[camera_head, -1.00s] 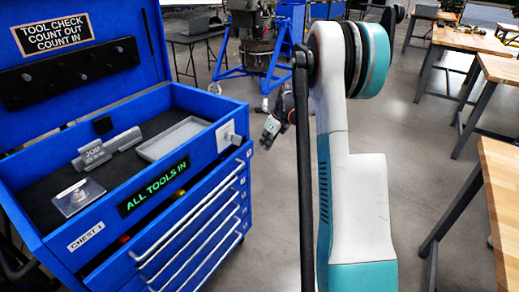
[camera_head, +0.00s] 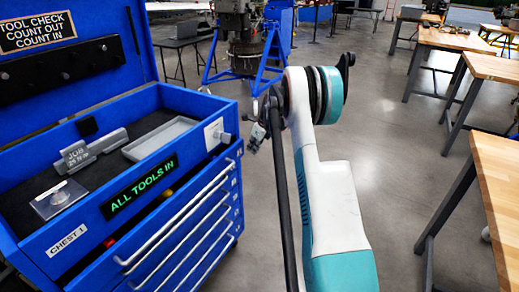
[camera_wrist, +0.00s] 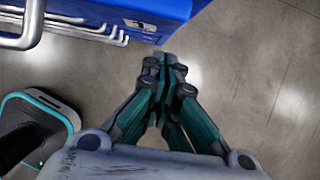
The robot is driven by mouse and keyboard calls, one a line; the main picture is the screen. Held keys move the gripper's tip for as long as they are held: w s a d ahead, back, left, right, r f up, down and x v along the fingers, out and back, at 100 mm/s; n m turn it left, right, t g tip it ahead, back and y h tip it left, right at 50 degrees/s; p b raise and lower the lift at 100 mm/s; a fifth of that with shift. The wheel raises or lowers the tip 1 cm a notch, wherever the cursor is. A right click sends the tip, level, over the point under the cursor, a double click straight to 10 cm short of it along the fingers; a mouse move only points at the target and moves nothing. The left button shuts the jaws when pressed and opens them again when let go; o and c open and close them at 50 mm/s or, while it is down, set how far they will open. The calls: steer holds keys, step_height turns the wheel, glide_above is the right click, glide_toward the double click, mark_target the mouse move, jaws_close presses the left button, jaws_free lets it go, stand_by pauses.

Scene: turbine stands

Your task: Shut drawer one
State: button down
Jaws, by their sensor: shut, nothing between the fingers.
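The blue tool chest (camera_head: 95,215), labelled "CHEST 1", stands at the left with its lid up. Its top drawer (camera_head: 178,212) sits out from the chest front by a narrow gap, where red and yellow items show. That this is drawer one I take from its top place; its number is too small to read. Below it, several drawers with long bar handles look closed. My gripper (camera_head: 256,137) is beyond the chest's right side, apart from it. In the wrist view my gripper (camera_wrist: 167,65) is shut and empty over the floor, with drawer handles at the upper left.
The top tray holds a grey tray (camera_head: 160,138), a labelled tool and a plate. A blue turbine stand (camera_head: 270,50) is behind. Wooden benches (camera_head: 497,165) line the right side. Bare concrete floor (camera_head: 385,150) lies between chest and benches.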

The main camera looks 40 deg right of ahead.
steer(key=shift+w+a, duration=0.35)
steer(key=shift+w, duration=0.5)
